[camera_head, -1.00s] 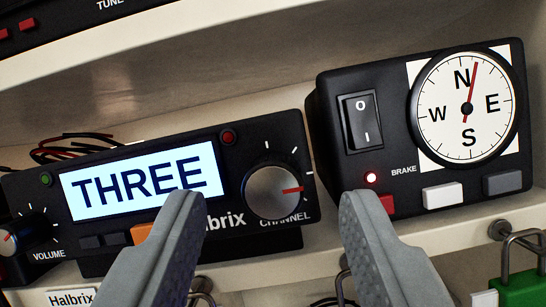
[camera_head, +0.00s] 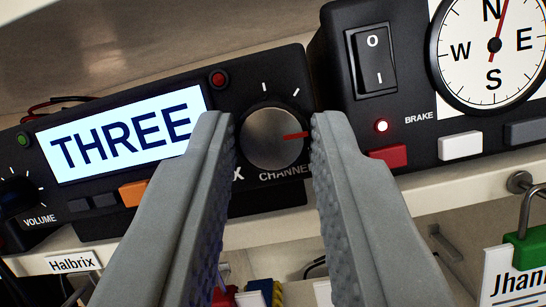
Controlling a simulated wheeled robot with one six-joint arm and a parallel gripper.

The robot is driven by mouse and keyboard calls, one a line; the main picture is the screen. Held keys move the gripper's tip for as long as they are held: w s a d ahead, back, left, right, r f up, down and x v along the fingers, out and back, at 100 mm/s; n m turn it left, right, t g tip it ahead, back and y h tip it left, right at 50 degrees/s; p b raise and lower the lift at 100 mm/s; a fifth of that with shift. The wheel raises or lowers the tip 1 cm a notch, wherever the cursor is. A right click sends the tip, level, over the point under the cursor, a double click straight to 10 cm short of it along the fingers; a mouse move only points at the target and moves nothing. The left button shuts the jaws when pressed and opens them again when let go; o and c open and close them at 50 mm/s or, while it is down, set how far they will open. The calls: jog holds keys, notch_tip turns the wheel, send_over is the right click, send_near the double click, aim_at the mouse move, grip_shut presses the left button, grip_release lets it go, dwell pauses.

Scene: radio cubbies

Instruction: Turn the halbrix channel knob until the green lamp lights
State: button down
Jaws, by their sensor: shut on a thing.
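The Halbrix radio is a black unit with a lit display (camera_head: 120,135) reading THREE. Its channel knob (camera_head: 270,140) is a round metal knob with a red pointer aimed right and slightly up. My gripper (camera_head: 272,130) has one grey finger on each side of the knob and is shut on it. The green lamp (camera_head: 23,138) at the radio's upper left is dark green and looks unlit. A red lamp (camera_head: 218,79) above the display's right end is dull. My left finger hides part of the radio's front and name.
To the right stands a black compass unit (camera_head: 405,130) with a rocker switch (camera_head: 374,60), a lit red brake lamp (camera_head: 381,126) and several buttons. The volume knob (camera_head: 17,192) is at far left. A green padlock (camera_head: 525,248) and tag hang below the shelf.

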jog(key=shift+m, duration=0.3)
jog(key=m+h, duration=0.1)
jog(key=m, duration=0.1)
jog(key=m+g+h, duration=0.1)
jog(key=m, duration=0.2)
jog(key=shift+a+h, duration=0.2)
jog(key=shift+h, duration=0.1)
jog(key=shift+a+r+m+g+h, duration=0.1)
jog(key=shift+m+g+h, duration=0.4)
jog(key=shift+m, duration=1)
jog(key=shift+m+g+h, duration=0.4)
jog(key=shift+m+h, duration=0.2)
jog(key=shift+m, duration=0.9)
jog(key=c, duration=1.2)
grip_release()
jog(key=shift+s, duration=0.1)
jog(key=v, duration=1.7)
